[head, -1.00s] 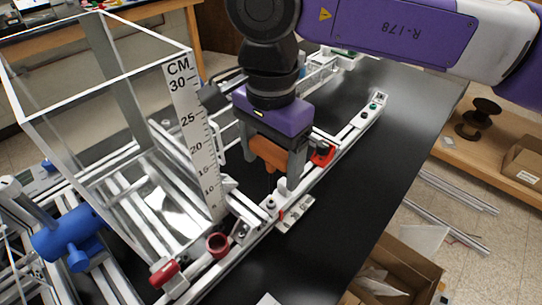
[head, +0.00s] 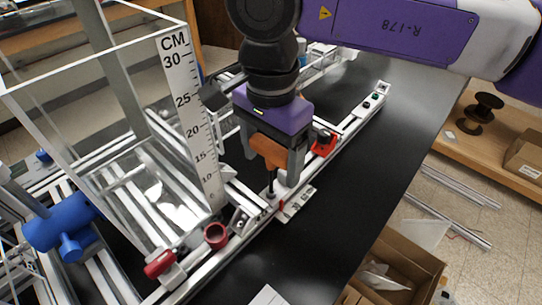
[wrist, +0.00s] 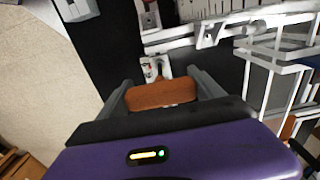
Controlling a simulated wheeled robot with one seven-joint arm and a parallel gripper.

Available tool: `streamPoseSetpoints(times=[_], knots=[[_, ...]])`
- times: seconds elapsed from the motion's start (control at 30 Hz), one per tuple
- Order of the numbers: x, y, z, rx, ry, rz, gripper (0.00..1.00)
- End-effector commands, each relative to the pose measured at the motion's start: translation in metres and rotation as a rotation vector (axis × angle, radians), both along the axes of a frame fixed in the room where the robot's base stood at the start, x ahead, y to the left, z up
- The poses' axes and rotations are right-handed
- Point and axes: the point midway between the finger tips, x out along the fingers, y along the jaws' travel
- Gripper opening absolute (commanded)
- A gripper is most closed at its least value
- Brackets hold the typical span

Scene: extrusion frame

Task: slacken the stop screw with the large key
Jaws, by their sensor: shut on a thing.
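The large key has an orange handle (head: 268,150) and a dark shaft (head: 271,182) that points down, close to upright. My gripper (head: 278,162) is shut on the handle, which also shows between the fingers in the wrist view (wrist: 162,94). The shaft's lower end meets a small fitting (head: 271,195) on the front rail, where the stop screw appears to be. I cannot tell whether the tip is seated in the screw head, which is too small and covered to make out.
A clear tank with a centimetre scale (head: 193,125) stands left of my gripper. A red part (head: 323,143) sits on the rail just right of it. A dark red ring (head: 216,235) and a red knob (head: 160,263) lie nearer along the rail. The black tabletop (head: 385,165) at right is clear.

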Motion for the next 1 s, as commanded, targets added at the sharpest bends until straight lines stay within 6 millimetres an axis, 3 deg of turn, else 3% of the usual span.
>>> streamPoseSetpoints(times=[1.0], knots=[[0.0001, -0.0001, -0.0060, 0.000, 0.000, 0.000, 0.20]])
